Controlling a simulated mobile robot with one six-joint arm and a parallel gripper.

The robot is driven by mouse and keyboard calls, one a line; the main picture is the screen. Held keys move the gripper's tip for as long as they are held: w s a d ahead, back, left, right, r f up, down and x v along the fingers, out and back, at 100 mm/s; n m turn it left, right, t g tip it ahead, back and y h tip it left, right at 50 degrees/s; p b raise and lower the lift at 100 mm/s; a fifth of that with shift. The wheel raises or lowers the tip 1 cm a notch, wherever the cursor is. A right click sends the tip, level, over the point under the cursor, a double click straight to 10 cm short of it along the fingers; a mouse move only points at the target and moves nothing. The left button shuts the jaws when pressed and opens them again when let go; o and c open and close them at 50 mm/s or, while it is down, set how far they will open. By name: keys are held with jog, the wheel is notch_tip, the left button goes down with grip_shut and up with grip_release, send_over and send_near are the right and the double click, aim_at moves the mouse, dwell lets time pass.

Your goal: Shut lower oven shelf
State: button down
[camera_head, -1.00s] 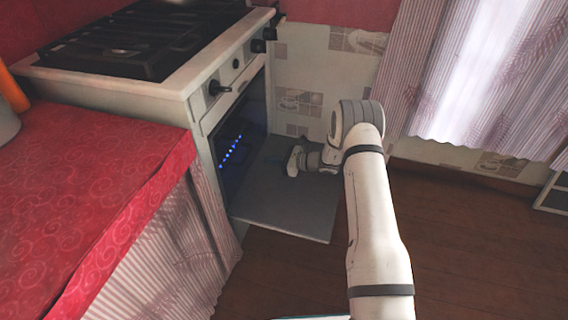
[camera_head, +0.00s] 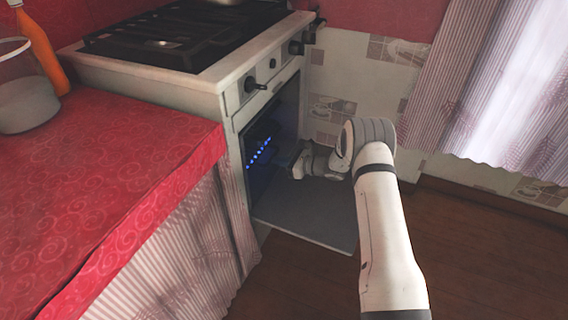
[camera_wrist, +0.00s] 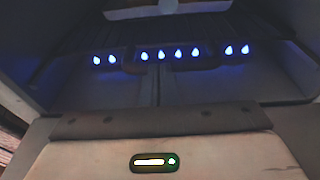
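The oven (camera_head: 272,135) stands open, with its door (camera_head: 312,215) folded down flat in front of it. My gripper (camera_head: 298,168) is above the door, at the right side of the oven opening, pointing inward. In the wrist view a dark rack-like shelf (camera_wrist: 185,30) spans the oven above a row of blue flames (camera_wrist: 160,54). I cannot tell for sure which shelf is the lower one or how far it sticks out. My gripper's pale body fills the bottom of the wrist view. Its fingertips are not clear, so I cannot tell whether they are open or touching anything.
A counter with a red cloth (camera_head: 110,165) stands left of the oven, holding a clear bowl (camera_head: 25,95) and an orange bottle (camera_head: 42,50). The tiled wall (camera_head: 335,75) is close on the right of the oven. The wooden floor (camera_head: 465,255) is free in front.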

jog(key=shift+w+a+r, duration=0.2)
jog(key=shift+a+r, duration=0.1)
jog(key=shift+a, duration=0.45)
jog(key=shift+s+d, duration=0.1)
jog(key=shift+d, duration=0.5)
jog(key=p+v, duration=0.1)
jog(key=v, duration=0.3)
jog(key=p+v, duration=0.2)
jog(key=v, duration=0.3)
jog(key=p+v, duration=0.1)
jog(key=v, duration=0.4)
jog(key=shift+s+d+f, duration=0.15)
jog(key=shift+f, duration=0.1)
